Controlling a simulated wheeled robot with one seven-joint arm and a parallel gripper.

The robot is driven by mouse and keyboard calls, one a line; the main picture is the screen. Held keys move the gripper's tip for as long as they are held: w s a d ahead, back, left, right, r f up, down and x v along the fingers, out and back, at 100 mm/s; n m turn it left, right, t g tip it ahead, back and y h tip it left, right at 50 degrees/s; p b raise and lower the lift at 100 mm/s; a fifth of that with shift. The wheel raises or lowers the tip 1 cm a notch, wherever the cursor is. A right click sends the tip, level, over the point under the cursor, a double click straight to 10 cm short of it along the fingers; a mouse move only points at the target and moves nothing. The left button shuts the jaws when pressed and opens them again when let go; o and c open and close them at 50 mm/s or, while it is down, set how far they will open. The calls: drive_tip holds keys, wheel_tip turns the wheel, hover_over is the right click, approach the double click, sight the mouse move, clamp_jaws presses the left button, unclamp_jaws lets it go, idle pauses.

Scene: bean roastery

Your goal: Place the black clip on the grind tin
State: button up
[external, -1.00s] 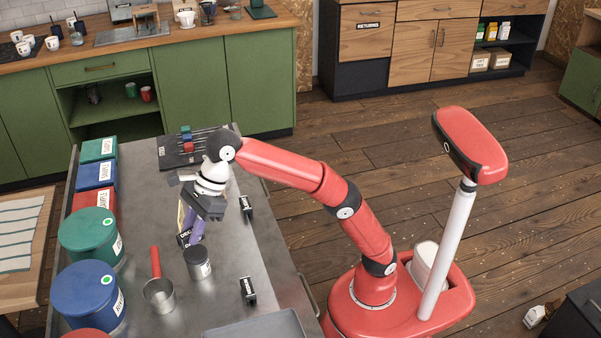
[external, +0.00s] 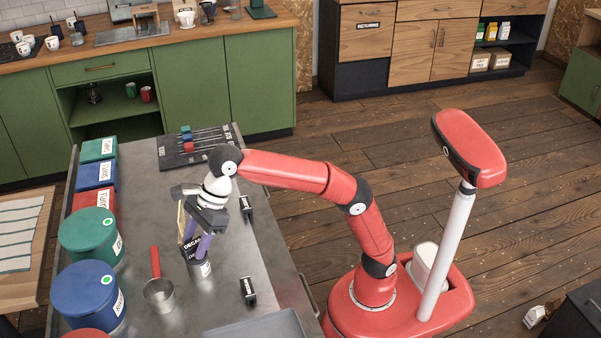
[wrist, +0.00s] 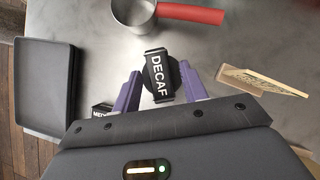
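The black clip, labelled DECAF (external: 192,247), is at the top of the small grey grind tin (external: 201,270). In the wrist view the clip (wrist: 158,76) lies over the tin's dark round top (wrist: 177,82), slightly tilted. My gripper (external: 197,243) points down around the clip. In the wrist view its purple fingers (wrist: 159,78) stand on either side of the clip, with narrow gaps visible, so it looks open. The clip covers part of the tin's top, so its exact contact with the rim is hidden.
A metal scoop (external: 159,294) with a red handle lies left of the tin. Two other black labelled clips (external: 246,207) (external: 249,291) stand to the right. A grey tray (external: 262,328) is at the near edge. Coloured canisters (external: 88,232) line the left. A wooden piece (wrist: 262,82) stands close by.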

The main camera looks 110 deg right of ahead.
drive_tip(key=shift+r, duration=0.1)
drive_tip(key=shift+s+r, duration=0.1)
drive_tip(key=shift+r, duration=0.2)
drive_tip(key=v, duration=0.7)
drive_tip(key=shift+p, duration=0.4)
